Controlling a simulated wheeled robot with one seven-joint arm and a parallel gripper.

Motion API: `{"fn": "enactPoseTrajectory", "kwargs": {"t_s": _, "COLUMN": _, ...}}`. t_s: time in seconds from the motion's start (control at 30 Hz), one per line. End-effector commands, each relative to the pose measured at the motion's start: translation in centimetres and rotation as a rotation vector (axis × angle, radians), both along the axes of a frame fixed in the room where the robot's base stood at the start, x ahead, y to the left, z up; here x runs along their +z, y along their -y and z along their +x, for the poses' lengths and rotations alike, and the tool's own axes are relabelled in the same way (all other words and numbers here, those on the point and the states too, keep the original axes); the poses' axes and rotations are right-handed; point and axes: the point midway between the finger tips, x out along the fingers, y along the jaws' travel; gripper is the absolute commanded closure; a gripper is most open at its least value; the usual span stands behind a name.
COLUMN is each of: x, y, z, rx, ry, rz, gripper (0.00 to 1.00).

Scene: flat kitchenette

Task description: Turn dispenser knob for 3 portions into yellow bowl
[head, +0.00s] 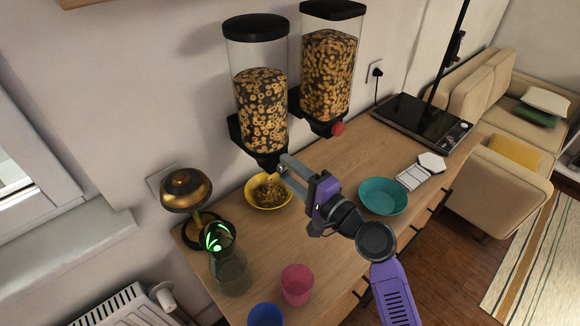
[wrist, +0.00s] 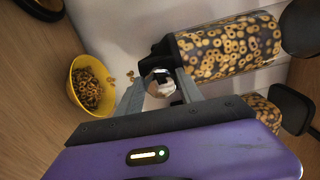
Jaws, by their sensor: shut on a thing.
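Two clear cereal dispensers with black lids hang on the wall, the left one (head: 262,110) and the right one (head: 328,75), both holding ring cereal. My gripper (head: 285,167) is at the outlet of the left dispenser. In the wrist view my gripper (wrist: 160,90) is shut on that dispenser's knob (wrist: 159,84), a pale faceted piece between the fingers. The fingers hide the knob in the head view. The yellow bowl (head: 250,201) stands on the counter below this outlet with cereal in it. It also shows in the wrist view (wrist: 74,99), with a few rings outside it.
A teal bowl (head: 383,197) stands right of my gripper. A brass lamp (head: 186,190), a glass carafe (head: 230,270), a pink cup (head: 297,285) and a blue cup (head: 266,315) stand to the left and front. The right dispenser has a red knob (head: 338,129).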

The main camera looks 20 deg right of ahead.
Motion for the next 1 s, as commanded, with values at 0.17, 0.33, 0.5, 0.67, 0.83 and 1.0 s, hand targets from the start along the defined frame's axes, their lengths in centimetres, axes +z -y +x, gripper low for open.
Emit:
{"fn": "enactPoseTrajectory", "kwargs": {"t_s": 0.17, "x": 0.04, "y": 0.15, "z": -0.03, "rx": -0.003, "ry": -0.03, "rz": 0.086, "gripper": 0.97}}
{"fn": "enactPoseTrajectory", "kwargs": {"t_s": 0.33, "x": 0.0, "y": 0.16, "z": -0.02, "rx": -0.004, "ry": -0.045, "rz": 0.135, "gripper": 0.97}}
{"fn": "enactPoseTrajectory", "kwargs": {"t_s": 0.5, "x": -0.05, "y": 0.17, "z": -0.02, "rx": -0.004, "ry": -0.052, "rz": 0.155, "gripper": 0.97}}
{"fn": "enactPoseTrajectory", "kwargs": {"t_s": 0.67, "x": -0.08, "y": 0.17, "z": -0.02, "rx": -0.004, "ry": -0.053, "rz": 0.159, "gripper": 0.97}}
{"fn": "enactPoseTrajectory", "kwargs": {"t_s": 0.83, "x": -0.09, "y": 0.18, "z": -0.02, "rx": -0.004, "ry": -0.053, "rz": 0.158, "gripper": 0.97}}
{"fn": "enactPoseTrajectory", "kwargs": {"t_s": 1.0, "x": -0.08, "y": 0.16, "z": -0.01, "rx": -0.003, "ry": -0.053, "rz": 0.158, "gripper": 0.35}}
